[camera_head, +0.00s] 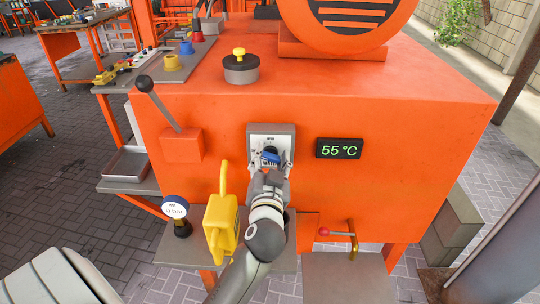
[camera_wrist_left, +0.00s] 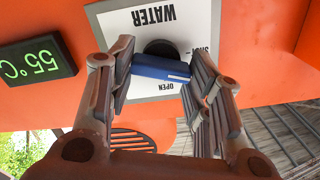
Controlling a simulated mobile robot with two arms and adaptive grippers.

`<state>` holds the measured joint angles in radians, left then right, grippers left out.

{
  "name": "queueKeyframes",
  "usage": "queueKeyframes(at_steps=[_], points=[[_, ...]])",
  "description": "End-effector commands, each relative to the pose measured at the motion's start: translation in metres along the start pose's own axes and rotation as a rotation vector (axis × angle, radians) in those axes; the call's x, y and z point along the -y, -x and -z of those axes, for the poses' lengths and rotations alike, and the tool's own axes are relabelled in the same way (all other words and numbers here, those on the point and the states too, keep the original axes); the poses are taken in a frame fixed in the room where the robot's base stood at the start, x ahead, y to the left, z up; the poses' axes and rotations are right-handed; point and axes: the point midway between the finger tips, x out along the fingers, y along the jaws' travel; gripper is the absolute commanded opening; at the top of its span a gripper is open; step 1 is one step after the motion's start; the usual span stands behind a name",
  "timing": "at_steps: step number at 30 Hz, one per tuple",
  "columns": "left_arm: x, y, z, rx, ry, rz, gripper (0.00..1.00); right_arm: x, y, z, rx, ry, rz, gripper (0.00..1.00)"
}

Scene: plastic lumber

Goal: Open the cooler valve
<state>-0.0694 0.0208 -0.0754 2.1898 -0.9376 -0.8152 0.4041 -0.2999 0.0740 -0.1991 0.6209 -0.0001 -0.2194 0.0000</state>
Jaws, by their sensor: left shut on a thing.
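The cooler valve is a blue handle (camera_head: 270,157) on a white plate marked WATER (camera_head: 284,137), on the front of the orange machine. In the left wrist view, which is upside down, the blue handle (camera_wrist_left: 160,68) lies nearly level, slightly tilted, on a dark round hub. The words OPEN and SHUT show on the plate (camera_wrist_left: 165,18) near it. My left gripper (camera_head: 270,166) is at the handle. In the left wrist view its fingers (camera_wrist_left: 162,72) stand on either side of the handle, shut on its ends. My right gripper is not in view.
A display reading 55 °C (camera_head: 339,149) is right of the plate. A lever with a black knob (camera_head: 145,84) stands at the left of the machine. A yellow jug (camera_head: 221,226) and a gauge (camera_head: 175,208) are below left, and a red-knobbed tap (camera_head: 340,233) is below right.

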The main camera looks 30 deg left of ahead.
Motion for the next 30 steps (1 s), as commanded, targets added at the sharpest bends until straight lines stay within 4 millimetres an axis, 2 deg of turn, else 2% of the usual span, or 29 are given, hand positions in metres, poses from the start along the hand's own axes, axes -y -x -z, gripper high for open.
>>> queueKeyframes(at_steps=[3,30], points=[[0.001,0.0,0.003,0.0,-0.113,0.0,0.22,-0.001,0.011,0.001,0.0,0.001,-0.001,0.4],[-0.003,0.0,0.002,-0.003,-0.938,0.001,0.22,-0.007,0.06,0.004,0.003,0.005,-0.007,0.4]])
